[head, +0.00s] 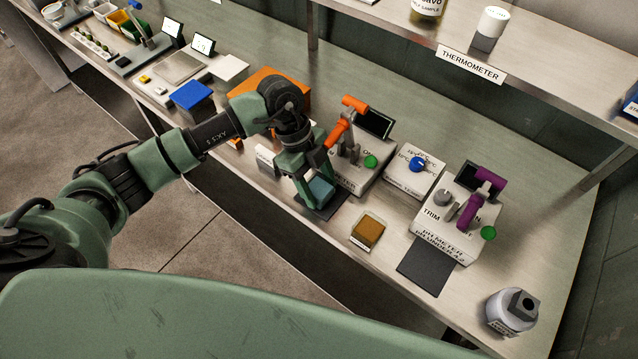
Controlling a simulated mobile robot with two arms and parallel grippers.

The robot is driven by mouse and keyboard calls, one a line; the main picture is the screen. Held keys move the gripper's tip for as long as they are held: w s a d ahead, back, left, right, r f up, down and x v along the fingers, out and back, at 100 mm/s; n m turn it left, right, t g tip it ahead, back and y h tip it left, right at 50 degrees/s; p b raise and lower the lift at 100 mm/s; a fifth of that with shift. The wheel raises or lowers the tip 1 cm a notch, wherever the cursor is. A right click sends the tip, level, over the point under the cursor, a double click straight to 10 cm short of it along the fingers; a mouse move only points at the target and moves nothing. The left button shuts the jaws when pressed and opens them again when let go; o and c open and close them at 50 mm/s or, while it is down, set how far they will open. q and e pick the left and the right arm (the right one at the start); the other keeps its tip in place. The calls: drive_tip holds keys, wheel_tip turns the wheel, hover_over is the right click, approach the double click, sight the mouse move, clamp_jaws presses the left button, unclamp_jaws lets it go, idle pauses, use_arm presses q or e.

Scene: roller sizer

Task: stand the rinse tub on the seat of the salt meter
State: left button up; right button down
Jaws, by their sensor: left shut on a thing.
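The rinse tub, a small square tub with blue-teal contents (320,191), is between the fingers of my left gripper (314,184). The gripper is shut on it. The salt meter (371,178) seems to be the pale box with an orange lever (341,132) and a green button, just behind the gripper; its label is partly hidden. Its dark flat seat (334,209) lies in front, under the tub. I cannot tell whether the tub touches the seat or is just above it. My right gripper is not in view.
A tub with amber contents (367,231) stands just right of the seat. The pH meter (446,224), with a purple lever and its own dark seat (427,265), is farther right. A blue-knobbed box (411,172) stands between the meters. A grey bottle (510,311) stands near the front right.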

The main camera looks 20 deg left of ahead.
use_arm(q)
drive_tip(key=o, duration=1.5)
drive_tip(key=shift+b+v, duration=1.65)
drive_tip(key=shift+v, duration=4.4)
